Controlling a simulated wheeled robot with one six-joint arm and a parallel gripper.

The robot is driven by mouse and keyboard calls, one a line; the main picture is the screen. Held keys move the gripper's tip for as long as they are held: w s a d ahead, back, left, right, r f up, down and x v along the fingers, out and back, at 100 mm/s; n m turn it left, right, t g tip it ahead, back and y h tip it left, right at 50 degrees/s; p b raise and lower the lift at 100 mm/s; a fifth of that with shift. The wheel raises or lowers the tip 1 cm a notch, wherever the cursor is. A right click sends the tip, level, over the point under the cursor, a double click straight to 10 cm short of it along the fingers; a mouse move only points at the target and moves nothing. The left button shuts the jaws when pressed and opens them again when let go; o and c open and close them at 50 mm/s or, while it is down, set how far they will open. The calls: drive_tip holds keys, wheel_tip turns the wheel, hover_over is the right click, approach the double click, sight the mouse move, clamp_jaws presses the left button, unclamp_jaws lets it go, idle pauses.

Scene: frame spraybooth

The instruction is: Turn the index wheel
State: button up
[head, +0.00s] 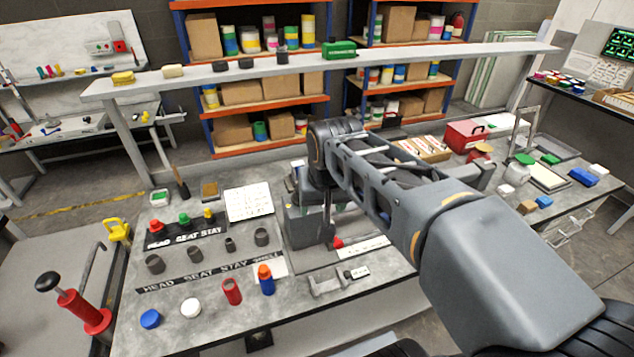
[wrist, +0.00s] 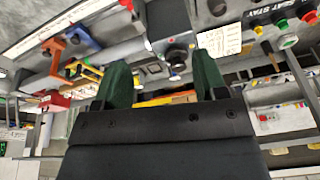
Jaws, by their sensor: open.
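My gripper (wrist: 162,74) shows in the wrist view with its two green fingers spread wide and nothing between them. In the head view my arm reaches over the bench to a grey fixture (head: 303,228), and its dark end hangs in front of the fixture. The fixture also shows in the wrist view (wrist: 160,22), beyond the fingertips. A round dark and grey part (wrist: 178,54) on it, apparently the index wheel, lies beyond the gap between the fingers, nearer the right finger. No contact shows. In the head view the wheel is not clearly made out behind my arm.
A red lever or knob (head: 338,242) sits by a white scale strip (head: 366,247). A grey bracket (head: 334,284) lies in front. Bottles, caps and sockets fill the bench's left. A white sheet (head: 248,201) lies left of the fixture. A red box (head: 464,134) stands at the right.

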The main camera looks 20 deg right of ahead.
drive_tip(key=w+r+m+g+p, duration=0.1)
drive_tip(key=w+r+m+g, duration=0.15)
drive_tip(key=w, duration=0.55)
drive_tip(key=w+r+m+g, duration=0.1)
drive_tip(key=w+r+m, duration=0.15)
drive_tip(key=w, duration=0.55)
drive_tip(key=f, duration=0.4)
drive_tip(key=f+p, duration=0.1)
drive_tip(key=f, duration=0.9)
drive_tip(key=shift+w+d, duration=0.15)
drive_tip(key=shift+w, duration=0.1)
drive_tip(key=shift+c, duration=0.4)
drive_tip(key=c, duration=0.8)
drive_tip(key=shift+c, duration=0.2)
